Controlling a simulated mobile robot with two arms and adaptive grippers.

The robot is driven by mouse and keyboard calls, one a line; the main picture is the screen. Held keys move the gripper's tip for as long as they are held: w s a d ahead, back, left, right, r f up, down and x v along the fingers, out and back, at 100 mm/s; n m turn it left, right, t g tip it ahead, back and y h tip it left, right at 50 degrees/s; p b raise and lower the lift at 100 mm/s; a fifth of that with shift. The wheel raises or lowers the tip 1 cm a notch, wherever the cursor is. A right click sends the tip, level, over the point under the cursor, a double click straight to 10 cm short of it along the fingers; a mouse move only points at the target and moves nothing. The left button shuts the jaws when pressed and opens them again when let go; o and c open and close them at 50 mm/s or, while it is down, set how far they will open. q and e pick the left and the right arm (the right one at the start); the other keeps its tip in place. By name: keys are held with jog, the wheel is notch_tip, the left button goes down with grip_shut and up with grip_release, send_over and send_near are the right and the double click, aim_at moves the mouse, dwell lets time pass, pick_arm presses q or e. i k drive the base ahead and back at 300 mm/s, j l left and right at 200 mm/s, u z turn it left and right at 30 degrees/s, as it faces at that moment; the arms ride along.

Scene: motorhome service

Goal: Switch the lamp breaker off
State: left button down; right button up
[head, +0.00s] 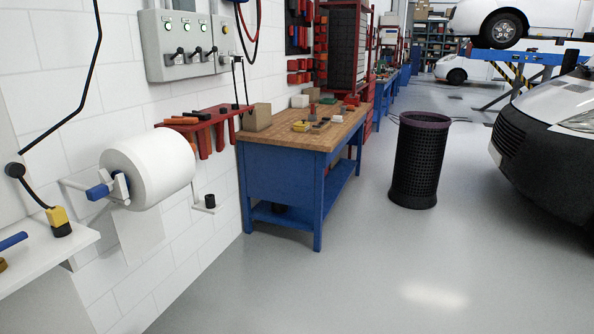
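A grey electrical box (152,48) is fixed to the white wall at the upper left. It carries a row of black levers (194,54) with small white labels and green marks above them. The labels are too small to read, so I cannot tell which lever is the lamp breaker, or whether it is on or off. A narrower grey box (225,36) adjoins it on the right. Neither of my grippers shows in the head view.
A paper roll (150,165) sticks out from the wall below the box. A red tool rack (205,118) and a blue workbench (283,185) stand to its right. A black mesh bin (419,165) and vehicles stand farther right. The floor in front is clear.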

aim_at(199, 50)
jog(key=i, duration=3.2)
jog(key=u, duration=0.2)
